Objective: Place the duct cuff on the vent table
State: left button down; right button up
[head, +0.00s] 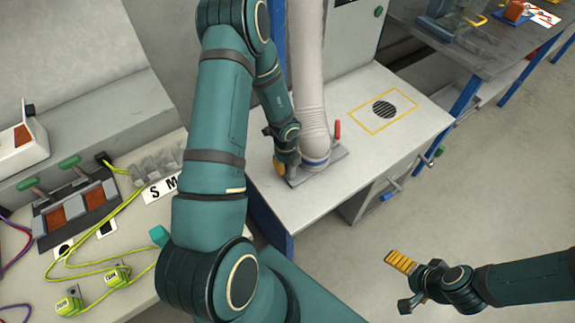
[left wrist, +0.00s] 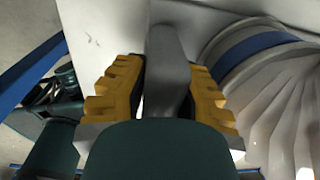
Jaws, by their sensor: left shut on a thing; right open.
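The duct cuff (head: 316,161) is the blue-banded lower end of a ribbed beige hose (head: 308,85). It stands at a grey plate (head: 337,157) on the left part of the white vent table (head: 345,185). My left gripper (head: 287,163) is at the cuff's left side. In the left wrist view its yellow pads (left wrist: 165,92) are shut on a grey bar (left wrist: 166,60) beside the cuff's blue band (left wrist: 262,45). The bar's join to the cuff is hidden. My right gripper (head: 405,284) is open and empty, low at the right, away from the table.
A yellow square outline (head: 410,93) around a round dark grille (head: 384,109) is clear on the table's right part. A red handle (head: 337,130) rises beside the cuff. A cluttered bench (head: 130,235) with cables stands left; a grey workbench (head: 425,45) stands behind right.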

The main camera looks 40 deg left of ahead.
pick_arm(q)
jog(key=shift+f, duration=0.1)
jog(key=c, duration=0.9)
grip_release()
jog(key=shift+o, duration=0.2)
